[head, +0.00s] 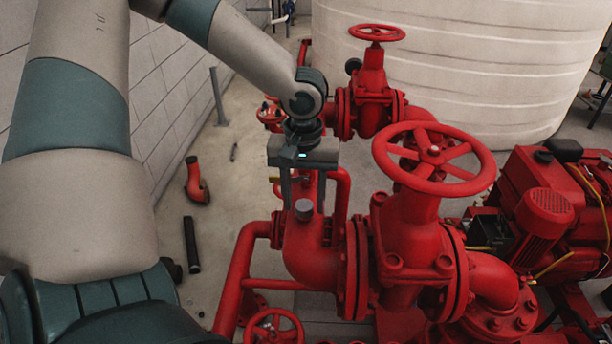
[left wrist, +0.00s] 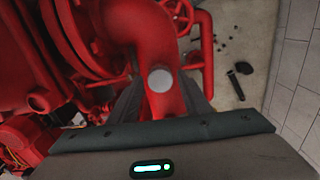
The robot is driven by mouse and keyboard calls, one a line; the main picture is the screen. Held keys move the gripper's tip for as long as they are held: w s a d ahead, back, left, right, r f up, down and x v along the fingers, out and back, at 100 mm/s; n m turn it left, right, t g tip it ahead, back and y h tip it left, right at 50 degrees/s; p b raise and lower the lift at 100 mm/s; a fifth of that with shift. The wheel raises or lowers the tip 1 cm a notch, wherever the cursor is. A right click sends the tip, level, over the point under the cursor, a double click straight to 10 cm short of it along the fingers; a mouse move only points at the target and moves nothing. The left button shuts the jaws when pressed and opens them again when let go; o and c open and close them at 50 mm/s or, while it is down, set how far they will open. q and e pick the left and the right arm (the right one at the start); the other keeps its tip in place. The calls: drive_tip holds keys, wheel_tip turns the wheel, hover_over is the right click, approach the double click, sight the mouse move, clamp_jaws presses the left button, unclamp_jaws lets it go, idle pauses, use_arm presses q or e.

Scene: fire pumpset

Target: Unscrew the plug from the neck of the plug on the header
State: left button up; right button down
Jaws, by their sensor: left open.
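The plug (head: 304,209) is a small grey round cap on top of the red header (head: 309,250), a thick curved pipe. In the left wrist view the plug (left wrist: 160,80) shows from above as a pale disc on the red pipe. My left gripper (head: 303,205) points down over the header, with its fingers apart on either side of the plug. In the left wrist view the fingers (left wrist: 160,98) show dark at both sides of the pipe, with nothing visibly pinched between them. The plug's neck is mostly hidden beneath it. My right gripper is not in view.
A large red handwheel valve (head: 433,158) stands right of the header, with another handwheel (head: 377,33) behind. A small handwheel (head: 273,327) is low in front. A pale tank (head: 470,70) fills the back. Loose pipe pieces (head: 191,245) lie on the floor at left.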

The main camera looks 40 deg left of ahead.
use_arm(q)
drive_tip(key=shift+r+m+p, duration=0.2)
drive_tip(key=shift+m+p, duration=0.45)
drive_tip(key=shift+m, duration=0.35)
drive_tip(key=shift+f+m+p, duration=0.15)
drive_tip(key=shift+m+p, duration=0.2)
drive_tip(key=shift+m, duration=0.65)
drive_tip(key=shift+c, duration=0.4)
drive_tip(key=c, duration=0.9)
drive_tip(key=shift+f+n+b, duration=0.25)
drive_tip(key=shift+n+b, duration=0.85)
drive_tip(key=shift+n, duration=0.1)
drive_tip(key=shift+c, duration=0.2)
drive_tip(key=shift+r+n+b, duration=0.1)
drive_tip(key=shift+n+b, duration=0.35)
drive_tip(key=shift+n, duration=0.45)
drive_tip(key=shift+r, duration=0.1)
